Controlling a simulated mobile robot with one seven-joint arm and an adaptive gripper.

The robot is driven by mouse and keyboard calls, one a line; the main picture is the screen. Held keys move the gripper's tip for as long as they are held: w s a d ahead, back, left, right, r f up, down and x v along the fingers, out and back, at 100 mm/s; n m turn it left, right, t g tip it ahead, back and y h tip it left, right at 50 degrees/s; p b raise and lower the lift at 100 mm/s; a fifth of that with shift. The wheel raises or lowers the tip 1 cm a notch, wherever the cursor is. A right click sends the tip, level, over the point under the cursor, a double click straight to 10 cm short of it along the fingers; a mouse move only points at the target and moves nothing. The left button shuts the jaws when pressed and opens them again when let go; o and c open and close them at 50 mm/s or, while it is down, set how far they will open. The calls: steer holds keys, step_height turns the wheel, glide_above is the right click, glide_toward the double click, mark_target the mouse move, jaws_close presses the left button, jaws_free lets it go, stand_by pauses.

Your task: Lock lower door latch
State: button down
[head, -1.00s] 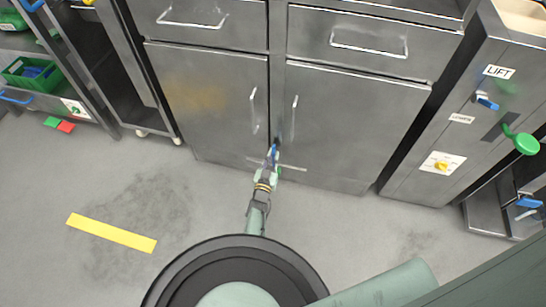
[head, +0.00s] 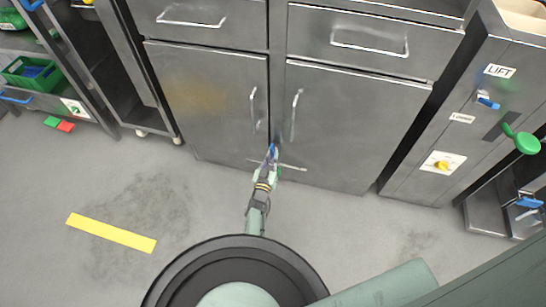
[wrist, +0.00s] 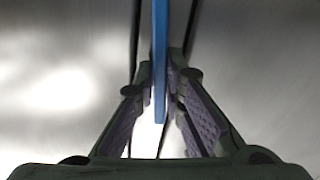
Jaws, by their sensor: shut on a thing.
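The lower door latch has a blue handle (head: 273,151), low on the seam between the two lower metal doors, the left door (head: 205,105) and the right door (head: 350,125). In the wrist view the handle is an upright blue bar (wrist: 160,60) between my fingers. My gripper (head: 271,163) is at the foot of the doors, shut on the blue handle; it also shows in the wrist view (wrist: 160,95). A thin pale bar (head: 292,167) runs across the seam beside the gripper. The gripper hides part of the latch.
Two drawers with bar handles (head: 368,46) sit above the doors. A LIFT panel (head: 470,120) with a green knob (head: 526,143) stands at right. A rack with a green crate (head: 35,72) stands at left.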

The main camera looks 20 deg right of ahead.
steer(key=shift+n, duration=0.8)
steer(key=c, duration=1.7)
jaws_free()
steer(key=shift+m, duration=0.3)
